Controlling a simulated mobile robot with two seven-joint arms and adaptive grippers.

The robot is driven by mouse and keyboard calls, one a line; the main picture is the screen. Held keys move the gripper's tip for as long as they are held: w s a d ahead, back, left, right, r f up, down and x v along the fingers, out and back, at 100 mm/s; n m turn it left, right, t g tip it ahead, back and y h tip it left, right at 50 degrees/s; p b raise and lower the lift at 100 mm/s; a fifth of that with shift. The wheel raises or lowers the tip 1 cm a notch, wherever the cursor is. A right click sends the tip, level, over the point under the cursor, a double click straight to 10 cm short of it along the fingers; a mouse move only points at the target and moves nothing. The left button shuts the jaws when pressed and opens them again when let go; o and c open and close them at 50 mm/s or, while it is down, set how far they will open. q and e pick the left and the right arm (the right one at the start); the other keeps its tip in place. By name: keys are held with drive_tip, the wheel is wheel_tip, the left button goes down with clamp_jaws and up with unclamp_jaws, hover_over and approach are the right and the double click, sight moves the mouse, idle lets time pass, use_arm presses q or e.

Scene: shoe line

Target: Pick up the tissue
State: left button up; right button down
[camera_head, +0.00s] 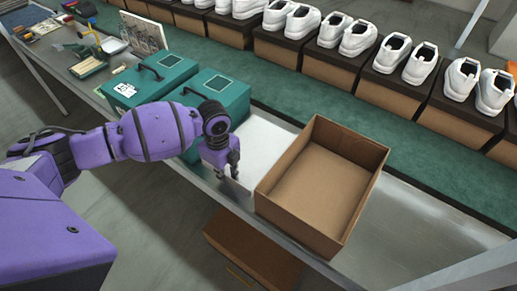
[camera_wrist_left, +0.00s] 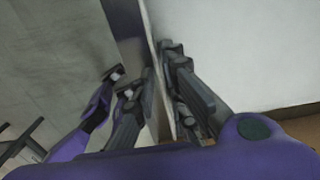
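The tissue (camera_head: 262,148) is a white sheet lying flat on the metal table, between the green cases and the cardboard box. Its near part reaches the table's front edge. My left gripper (camera_head: 234,172) points down at that near edge. In the left wrist view, the gripper (camera_wrist_left: 148,70) has its fingers apart, one on each side of a thin pale edge. The white sheet (camera_wrist_left: 230,50) fills the right of that view. Whether a finger touches the sheet is hard to tell. My right gripper is not in view.
An open, empty cardboard box (camera_head: 318,190) stands right of the gripper. Two green cases (camera_head: 222,92) stand behind my left forearm. White shoes (camera_head: 357,38) sit on boxes along the green conveyor (camera_head: 400,130). A brown box (camera_head: 250,255) is below the table.

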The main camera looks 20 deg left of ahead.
use_arm(q)
drive_tip(key=shift+f, duration=0.35)
clamp_jaws()
drive_tip(key=shift+r, duration=0.1)
